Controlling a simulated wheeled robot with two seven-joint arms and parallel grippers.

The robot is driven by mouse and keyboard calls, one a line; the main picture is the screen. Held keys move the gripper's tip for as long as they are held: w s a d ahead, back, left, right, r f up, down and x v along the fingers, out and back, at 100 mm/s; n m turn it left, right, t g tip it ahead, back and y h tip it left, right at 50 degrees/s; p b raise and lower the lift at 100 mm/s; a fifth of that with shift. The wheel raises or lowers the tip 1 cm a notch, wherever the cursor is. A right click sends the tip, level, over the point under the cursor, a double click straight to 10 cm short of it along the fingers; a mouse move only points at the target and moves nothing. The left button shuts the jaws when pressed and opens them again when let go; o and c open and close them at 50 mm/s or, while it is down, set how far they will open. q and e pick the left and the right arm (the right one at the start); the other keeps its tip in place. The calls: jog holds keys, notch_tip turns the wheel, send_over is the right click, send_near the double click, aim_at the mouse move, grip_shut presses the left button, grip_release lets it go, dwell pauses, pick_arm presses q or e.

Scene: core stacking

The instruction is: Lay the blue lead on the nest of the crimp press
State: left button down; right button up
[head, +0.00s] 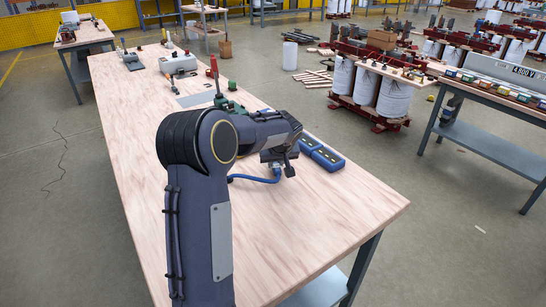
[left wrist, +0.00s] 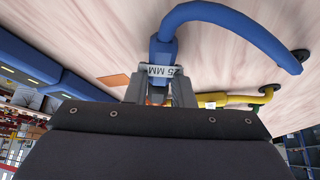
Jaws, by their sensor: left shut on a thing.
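My left gripper (head: 280,163) is shut on the blue lead (head: 258,180), above the wooden bench. In the left wrist view the blue lead (left wrist: 215,14) has a thick end with a white "25 MM" tag between the fingers (left wrist: 162,88), and its cable curves right to a black tip. A green device with a tall red-topped lever (head: 217,90), perhaps the crimp press, stands beyond my arm. My arm hides part of it, and I cannot make out its nest. My right gripper is not in view.
Blue cases (head: 322,154) lie by the bench's right edge, close to my gripper. A yellow lead (left wrist: 232,99) shows beside the gripper in the left wrist view. A grey machine (head: 178,64) stands farther back. The near right of the bench (head: 340,210) is clear.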

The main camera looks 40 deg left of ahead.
pick_arm(q)
jog(key=shift+r+p, duration=1.1)
jog(key=shift+r, duration=0.95)
jog(key=shift+f, duration=0.1)
